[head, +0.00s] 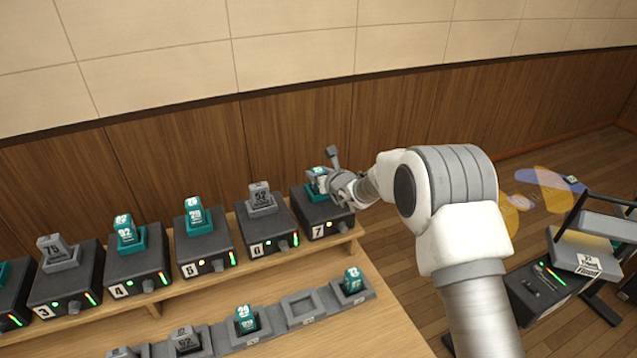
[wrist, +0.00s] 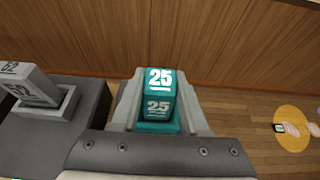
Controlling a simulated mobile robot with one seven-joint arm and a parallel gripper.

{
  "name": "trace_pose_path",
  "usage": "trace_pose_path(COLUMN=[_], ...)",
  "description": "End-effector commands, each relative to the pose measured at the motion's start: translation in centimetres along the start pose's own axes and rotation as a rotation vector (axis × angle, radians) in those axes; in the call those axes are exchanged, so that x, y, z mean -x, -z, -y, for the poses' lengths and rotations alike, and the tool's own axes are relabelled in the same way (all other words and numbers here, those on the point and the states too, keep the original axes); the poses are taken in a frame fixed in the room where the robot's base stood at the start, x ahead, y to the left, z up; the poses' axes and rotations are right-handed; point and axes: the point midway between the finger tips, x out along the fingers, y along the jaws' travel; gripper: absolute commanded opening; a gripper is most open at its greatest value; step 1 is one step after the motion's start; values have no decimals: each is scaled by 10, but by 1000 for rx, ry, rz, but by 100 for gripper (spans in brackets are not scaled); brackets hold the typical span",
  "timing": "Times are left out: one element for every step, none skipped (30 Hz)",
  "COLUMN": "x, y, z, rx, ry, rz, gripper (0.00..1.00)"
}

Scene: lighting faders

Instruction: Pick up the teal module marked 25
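The teal module marked 25 (wrist: 160,85) stands upright in the middle of the wrist view, with teal showing under it. In the head view the module (head: 317,178) is on the box labelled 7 (head: 317,212), partly hidden by my gripper. My gripper (head: 324,184) is at the module. In the wrist view its grey fingers lie one on each side of the module, close against its sides, and look shut on it. The module looks low over the box top; whether it is clear of its seat cannot be told.
To the left stand more numbered boxes with grey or teal modules, the nearest being a grey one marked 52 (head: 261,196) on box 6 (head: 265,232). A lower row of trays in front holds a teal module marked 29 (head: 245,318). A wood-panelled wall (head: 180,155) stands behind.

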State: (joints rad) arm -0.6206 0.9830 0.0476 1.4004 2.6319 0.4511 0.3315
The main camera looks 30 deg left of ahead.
Motion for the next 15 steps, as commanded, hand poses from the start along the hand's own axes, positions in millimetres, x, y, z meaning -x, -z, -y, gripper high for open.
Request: trace_pose_path(x=[0,0,0,0,0,0,0,0,0,0,0,0,0,0,0], y=[0,0,0,0,0,0,0,0,0,0,-1,-1,0,-1,-1], z=[0,0,0,0,0,0,0,0,0,0,0,0,0,0,0], rx=[0,0,0,0,0,0,0,0,0,0,0,0,0,0,0], ry=[0,0,0,0,0,0,0,0,0,0,0,0,0,0,0], rz=[0,0,0,0,0,0,0,0,1,1,1,1,1,1,1], gripper=[28,22,15,10,4,0,0,0,0,0,0,0,0,0,0])
